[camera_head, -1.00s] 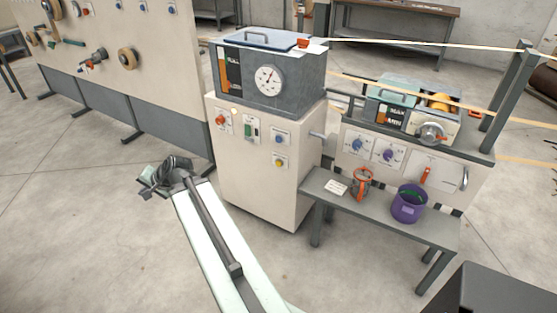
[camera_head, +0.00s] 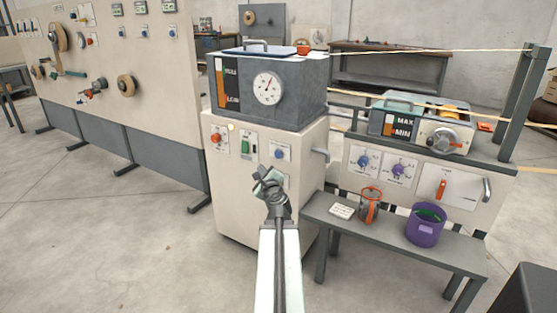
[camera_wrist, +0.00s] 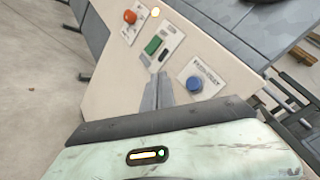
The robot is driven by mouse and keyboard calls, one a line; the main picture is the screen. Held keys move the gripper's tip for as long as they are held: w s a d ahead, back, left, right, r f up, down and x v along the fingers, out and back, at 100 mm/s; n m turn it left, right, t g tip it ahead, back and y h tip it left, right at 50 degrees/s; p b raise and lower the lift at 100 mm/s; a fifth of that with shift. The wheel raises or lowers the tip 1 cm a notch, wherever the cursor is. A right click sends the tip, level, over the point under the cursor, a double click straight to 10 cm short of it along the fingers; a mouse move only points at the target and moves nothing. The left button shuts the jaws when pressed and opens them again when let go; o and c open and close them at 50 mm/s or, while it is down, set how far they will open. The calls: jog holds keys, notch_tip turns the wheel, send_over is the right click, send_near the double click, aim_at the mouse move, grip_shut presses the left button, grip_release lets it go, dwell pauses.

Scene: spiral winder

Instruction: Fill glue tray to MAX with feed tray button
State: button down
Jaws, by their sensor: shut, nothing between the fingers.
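The glue tray (camera_head: 379,108) is the grey box at the right, with a MAX/MIN gauge (camera_head: 388,126); orange shows in its lower part, near MIN. The white cabinet (camera_head: 230,195) left of it carries a blue button (camera_head: 279,153), also seen in the wrist view (camera_wrist: 194,85). My gripper (camera_head: 266,181) is shut and empty, in front of the cabinet, below the blue button in the picture. In the wrist view its fingertips (camera_wrist: 160,90) appear left of the blue button, apparently apart from the panel.
The cabinet also has a red knob (camera_head: 215,138) and a green switch (camera_head: 245,147). A grey tank (camera_head: 300,100) with a dial sits on top. A low bench (camera_head: 390,237) at right holds an orange-handled jug (camera_head: 369,206) and a purple bucket (camera_head: 425,226). Floor at left is clear.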

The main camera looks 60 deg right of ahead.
aim_at(278, 155)
jog(key=d, duration=0.8)
jog(key=shift+d, duration=0.35)
jog(key=shift+d, duration=0.1)
dwell(1.8)
jog(key=shift+d, duration=0.3)
jog(key=shift+d, duration=0.45)
dwell(0.5)
dwell(2.9)
jog(key=shift+a, duration=0.85)
jog(key=shift+a, duration=0.1)
